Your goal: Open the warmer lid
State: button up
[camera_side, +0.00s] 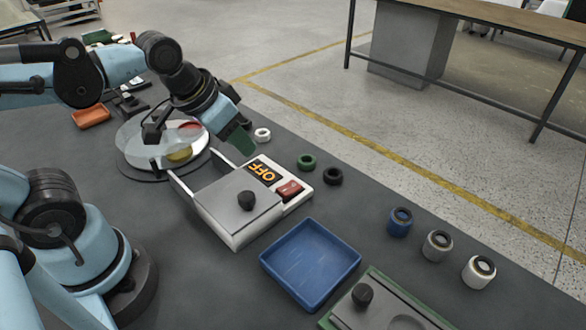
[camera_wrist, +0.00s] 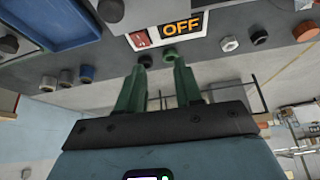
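The warmer (camera_side: 226,231) is a white box with a lit orange OFF display (camera_side: 264,172) and a red switch (camera_side: 289,190). Its flat grey lid (camera_side: 228,205) lies level on the box, with a round black knob (camera_side: 247,200) on top. Two thin rails reach out from the box's far left side. My gripper (camera_side: 242,140) hangs just beyond the display, apart from the lid and knob. In the wrist view its green fingers (camera_wrist: 158,58) stand apart with nothing between them. The display (camera_wrist: 183,27) and switch (camera_wrist: 140,39) show beyond the fingertips there.
A blue tray (camera_side: 310,262) lies in front of the warmer. White, green (camera_side: 307,161) and black rings lie behind it. Blue, grey and white cylinders (camera_side: 437,246) stand to the right. A clear round dish (camera_side: 150,150) is at left. A green-edged unit (camera_side: 376,310) with a black knob sits at the front.

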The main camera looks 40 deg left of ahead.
aim_at(248, 195)
jog(key=o, duration=0.4)
jog(key=d+r+g, duration=0.1)
jog(key=s+d+r+m+g, duration=0.1)
jog(key=d+g, duration=0.1)
jog(key=s+d+r+m+g, duration=0.1)
jog(key=r+g, duration=0.1)
jog(key=shift+d, duration=0.2)
jog(key=shift+g, duration=0.3)
jog(key=shift+s+d+f, duration=0.1)
jog(key=shift+f, duration=2.8)
jog(key=shift+s+d+f, duration=0.1)
jog(key=shift+f, duration=2.75)
grip_shut()
